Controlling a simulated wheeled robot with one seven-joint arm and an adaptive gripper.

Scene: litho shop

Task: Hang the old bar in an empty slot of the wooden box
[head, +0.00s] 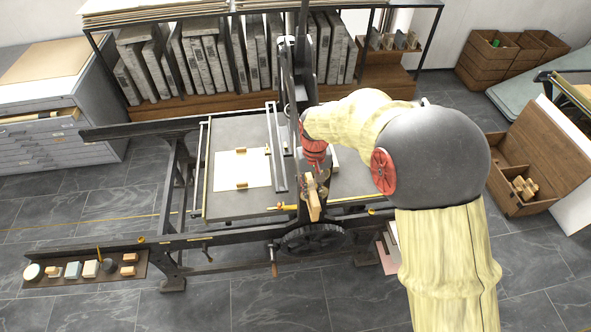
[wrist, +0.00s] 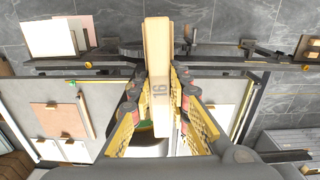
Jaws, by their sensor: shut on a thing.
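My gripper (head: 315,184) is shut on a pale wooden bar (head: 313,203), above the near side of the press in the head view. In the wrist view the bar (wrist: 157,50) stands between the two yellow-padded fingers of my gripper (wrist: 160,85), with its long end pointing up in the picture. Dark figures are marked on its face. A wooden box (head: 503,200) with a raised lid is at the right in the head view, well away from my gripper. Several light wooden pieces (head: 523,188) are in it. Its slots are too small to make out.
The press bed (head: 225,200) carries a white sheet (head: 240,168). A rack of grey slabs (head: 203,60) is behind. A shelf with small items (head: 92,268) is front left. Floor shows between press and box.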

